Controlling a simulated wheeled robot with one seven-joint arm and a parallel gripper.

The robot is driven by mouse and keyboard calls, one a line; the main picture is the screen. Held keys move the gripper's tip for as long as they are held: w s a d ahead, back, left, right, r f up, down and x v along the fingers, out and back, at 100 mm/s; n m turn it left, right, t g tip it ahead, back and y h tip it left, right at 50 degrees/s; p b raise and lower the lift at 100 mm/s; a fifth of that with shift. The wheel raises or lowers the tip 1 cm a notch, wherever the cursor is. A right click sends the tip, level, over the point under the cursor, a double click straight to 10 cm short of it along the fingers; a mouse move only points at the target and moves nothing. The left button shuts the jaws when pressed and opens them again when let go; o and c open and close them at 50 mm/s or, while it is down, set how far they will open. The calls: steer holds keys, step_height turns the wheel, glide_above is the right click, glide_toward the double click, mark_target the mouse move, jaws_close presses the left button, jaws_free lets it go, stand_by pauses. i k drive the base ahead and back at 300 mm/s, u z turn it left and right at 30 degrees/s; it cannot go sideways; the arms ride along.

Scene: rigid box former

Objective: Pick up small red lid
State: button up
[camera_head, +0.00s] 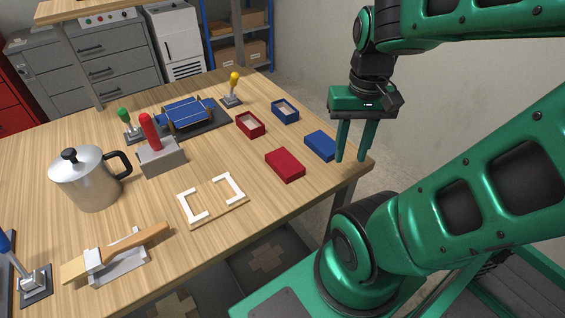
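A red lid (285,165) lies flat on the wooden table near its right front edge, its smooth closed face up. Behind it and to the left, a red open box (250,124) stands with its light inside showing. My gripper (351,156) hangs at the table's right edge, to the right of the red lid, with its green fingers pointing down. The fingers are apart with nothing between them. How high the fingertips are above the table is hard to tell.
A blue lid (321,145) lies between the red lid and my gripper. A blue open box (285,111) stands behind. A white-cornered frame (212,200) lies to the left, and a metal pot (88,180) stands farther left. The table's right edge is close to my gripper.

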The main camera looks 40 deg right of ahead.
mark_target(288, 168)
steer(key=u, duration=0.35)
steer(key=k, duration=1.35)
steer(key=z, duration=0.4)
steer(key=i, duration=1)
steer(key=u, duration=0.05)
